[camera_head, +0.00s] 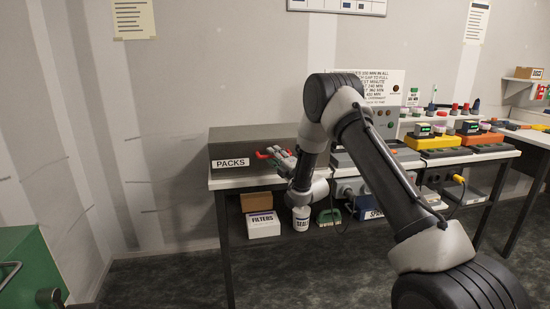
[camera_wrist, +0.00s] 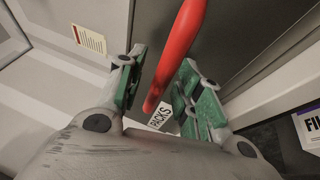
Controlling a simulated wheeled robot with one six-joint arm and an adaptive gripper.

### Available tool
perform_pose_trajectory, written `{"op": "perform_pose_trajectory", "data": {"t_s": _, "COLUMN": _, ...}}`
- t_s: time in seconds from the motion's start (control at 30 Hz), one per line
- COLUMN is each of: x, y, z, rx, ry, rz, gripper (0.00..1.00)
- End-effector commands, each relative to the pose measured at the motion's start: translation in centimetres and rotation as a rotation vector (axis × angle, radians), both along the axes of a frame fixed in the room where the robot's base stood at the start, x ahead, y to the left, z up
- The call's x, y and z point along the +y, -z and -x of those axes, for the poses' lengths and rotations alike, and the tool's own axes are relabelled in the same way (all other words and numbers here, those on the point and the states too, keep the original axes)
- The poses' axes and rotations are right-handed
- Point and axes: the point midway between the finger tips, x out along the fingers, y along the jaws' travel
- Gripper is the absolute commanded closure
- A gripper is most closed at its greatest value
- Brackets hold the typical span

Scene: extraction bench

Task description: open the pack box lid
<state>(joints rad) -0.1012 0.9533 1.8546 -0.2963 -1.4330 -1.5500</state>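The pack box (camera_head: 240,143) is a dark grey-brown box with a white "PACKS" label (camera_head: 230,163), standing on the left end of the bench. Its lid looks closed. A red handle (camera_head: 264,155) sticks out at its front right and is partly hidden by my gripper (camera_head: 280,161). In the wrist view the red handle (camera_wrist: 178,50) runs between the spread green-padded fingers of my gripper (camera_wrist: 162,88). Gaps show beside the handle, so the fingers look open around it and not clamped. The label (camera_wrist: 160,115) also shows beyond the handle there.
A white filters box (camera_head: 263,225) and a white bottle (camera_head: 300,218) stand on the shelf below. Instruments with orange and yellow cases (camera_head: 430,142) fill the bench to the right. A green cabinet (camera_head: 30,265) stands at the lower left. The floor between is clear.

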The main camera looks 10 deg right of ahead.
Motion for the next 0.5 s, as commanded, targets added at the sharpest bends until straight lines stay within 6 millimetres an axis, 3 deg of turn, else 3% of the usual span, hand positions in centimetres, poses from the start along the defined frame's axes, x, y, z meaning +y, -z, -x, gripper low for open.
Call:
{"op": "perform_pose_trajectory", "data": {"t_s": 0.1, "x": -0.01, "y": 0.0, "z": 0.02, "rx": 0.0, "ry": 0.0, "rz": 0.0, "gripper": 0.68}}
{"op": "perform_pose_trajectory", "data": {"t_s": 0.3, "x": -0.02, "y": 0.02, "z": 0.03, "rx": 0.0, "ry": 0.0, "rz": 0.0, "gripper": 1.0}}
{"op": "perform_pose_trajectory", "data": {"t_s": 0.5, "x": -0.03, "y": 0.01, "z": 0.05, "rx": 0.001, "ry": 0.0, "rz": -0.001, "gripper": 1.0}}
